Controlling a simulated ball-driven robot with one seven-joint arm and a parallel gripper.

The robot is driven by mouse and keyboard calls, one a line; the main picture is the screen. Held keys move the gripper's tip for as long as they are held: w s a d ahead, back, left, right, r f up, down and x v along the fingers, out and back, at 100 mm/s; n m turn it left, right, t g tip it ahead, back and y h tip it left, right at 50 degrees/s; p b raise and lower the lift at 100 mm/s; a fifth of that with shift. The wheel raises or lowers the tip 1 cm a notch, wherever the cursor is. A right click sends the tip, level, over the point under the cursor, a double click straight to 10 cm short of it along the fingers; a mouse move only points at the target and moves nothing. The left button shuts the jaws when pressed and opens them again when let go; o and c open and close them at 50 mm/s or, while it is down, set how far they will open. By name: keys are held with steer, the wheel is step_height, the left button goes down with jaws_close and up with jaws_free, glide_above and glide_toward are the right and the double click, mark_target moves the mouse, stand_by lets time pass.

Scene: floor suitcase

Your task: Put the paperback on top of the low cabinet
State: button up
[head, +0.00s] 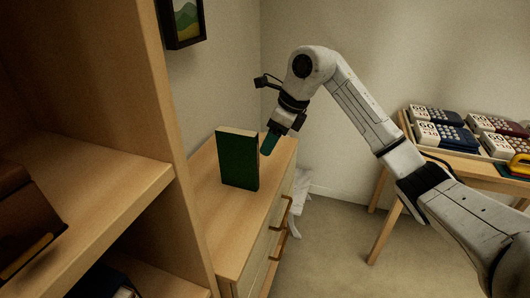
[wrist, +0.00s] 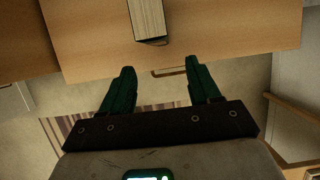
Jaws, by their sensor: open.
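The paperback (head: 238,160) is a dark green book with pale pages, standing upright on top of the low cabinet (head: 213,235). In the wrist view the pale page edge of the paperback (wrist: 148,18) shows beyond my fingertips, over the wooden cabinet top (wrist: 90,40). My gripper (head: 268,143) is just to the right of the book in the head view. In the wrist view my gripper (wrist: 160,72) has its two green fingers wide apart with nothing between them. The fingers appear clear of the book.
A tall wooden shelf (head: 165,130) stands close on the left. A framed picture (head: 183,20) hangs on the wall. A wooden table (head: 470,172) at the right holds several boxes (head: 440,137) and a yellow-handled thing (head: 519,165). Pale crumpled material (head: 300,200) lies beside the cabinet. Floor between is clear.

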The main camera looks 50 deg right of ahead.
steer(key=shift+v, duration=1.15)
steer(key=shift+w, duration=0.1)
